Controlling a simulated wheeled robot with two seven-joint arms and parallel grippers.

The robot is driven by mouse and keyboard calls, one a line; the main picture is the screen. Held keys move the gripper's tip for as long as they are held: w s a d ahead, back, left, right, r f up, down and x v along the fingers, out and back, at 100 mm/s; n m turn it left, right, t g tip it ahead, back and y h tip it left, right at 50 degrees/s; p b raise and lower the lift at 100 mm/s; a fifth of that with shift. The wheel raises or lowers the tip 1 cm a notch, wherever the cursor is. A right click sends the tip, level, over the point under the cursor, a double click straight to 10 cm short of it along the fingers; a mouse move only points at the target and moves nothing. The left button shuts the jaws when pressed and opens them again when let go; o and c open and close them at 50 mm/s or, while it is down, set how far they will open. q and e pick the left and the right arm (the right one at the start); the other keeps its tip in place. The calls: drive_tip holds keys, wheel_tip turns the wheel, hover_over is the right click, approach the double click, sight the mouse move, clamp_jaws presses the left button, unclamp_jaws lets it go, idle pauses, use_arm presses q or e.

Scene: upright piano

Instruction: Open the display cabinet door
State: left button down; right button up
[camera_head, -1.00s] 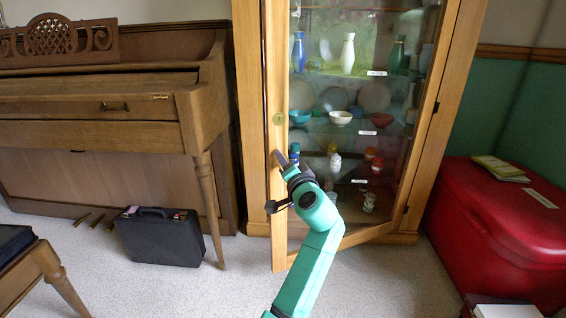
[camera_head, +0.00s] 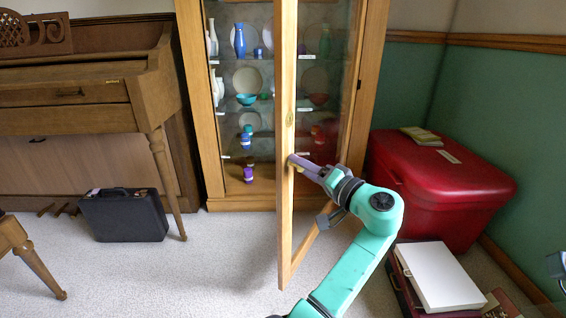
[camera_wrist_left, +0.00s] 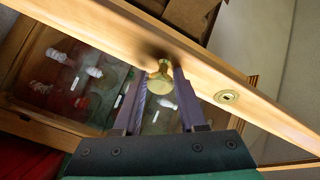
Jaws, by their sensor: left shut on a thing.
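The display cabinet (camera_head: 190,110) is a tall wooden case with glass shelves. Its glazed door (camera_head: 287,120) stands swung well out from the front, seen almost edge-on. My left gripper (camera_head: 296,160) is at the door's free edge. In the left wrist view, its two fingers (camera_wrist_left: 161,85) are shut on a round brass knob (camera_wrist_left: 161,78) on the door frame. A brass keyhole plate (camera_wrist_left: 226,96) is beside the knob on the same frame.
Vases and bowls, such as a teal bowl (camera_head: 246,99), stand on the shelves. An upright piano (camera_head: 75,90) and a black briefcase (camera_head: 123,215) are at left. A red chest (camera_head: 440,190) is at right, with an open case (camera_head: 405,290) before it. The carpet (camera_head: 210,260) before the cabinet is clear.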

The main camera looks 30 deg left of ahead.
use_arm(q)
drive_tip(key=shift+w+d+r, duration=0.15)
drive_tip(key=shift+w+d, duration=0.05)
drive_tip(key=shift+d, duration=0.55)
drive_tip(key=c, duration=0.7)
unclamp_jaws()
drive_tip(key=shift+o, duration=0.9)
